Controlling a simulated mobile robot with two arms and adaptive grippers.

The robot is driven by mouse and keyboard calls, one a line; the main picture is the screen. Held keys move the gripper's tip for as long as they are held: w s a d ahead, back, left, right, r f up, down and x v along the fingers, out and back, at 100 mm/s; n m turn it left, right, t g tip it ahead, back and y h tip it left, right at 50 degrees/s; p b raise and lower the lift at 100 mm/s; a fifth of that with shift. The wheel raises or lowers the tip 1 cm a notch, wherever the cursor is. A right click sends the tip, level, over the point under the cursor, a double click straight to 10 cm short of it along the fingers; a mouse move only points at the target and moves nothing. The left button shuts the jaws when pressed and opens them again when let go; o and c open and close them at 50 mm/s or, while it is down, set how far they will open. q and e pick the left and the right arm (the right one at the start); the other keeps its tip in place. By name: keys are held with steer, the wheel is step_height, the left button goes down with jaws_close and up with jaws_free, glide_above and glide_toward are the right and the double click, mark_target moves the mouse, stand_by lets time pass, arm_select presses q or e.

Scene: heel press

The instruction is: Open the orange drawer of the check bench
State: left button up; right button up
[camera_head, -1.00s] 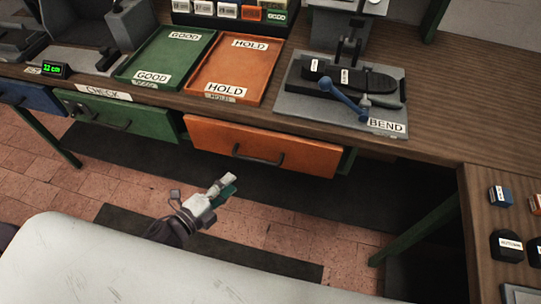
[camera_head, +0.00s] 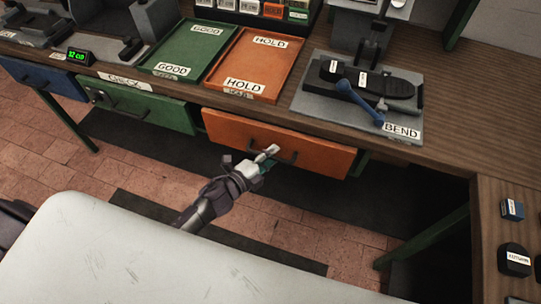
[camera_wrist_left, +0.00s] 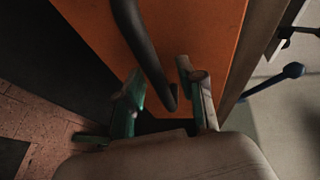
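The orange drawer (camera_head: 315,150) sits under the front edge of the check bench (camera_head: 430,165), below the orange HOLD tray. In the head view it looks shut, and its dark bar handle (camera_head: 288,157) is partly hidden by my left gripper (camera_head: 268,156). In the left wrist view the orange front (camera_wrist_left: 200,30) fills the top, and the dark handle (camera_wrist_left: 140,40) runs down between the two green-padded fingers of my left gripper (camera_wrist_left: 165,95). The fingers are apart, on either side of the handle's end; I cannot see them pressing on it. My right gripper is not in view.
A green drawer (camera_head: 145,108) and a blue drawer (camera_head: 42,76) lie to the left. The bench top holds a green GOOD tray (camera_head: 185,48), an orange HOLD tray (camera_head: 255,60) and the BEND fixture (camera_head: 360,95). A side table (camera_head: 510,230) stands at right.

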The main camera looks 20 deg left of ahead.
arm_select(q)
jaws_close()
stand_by(0.3)
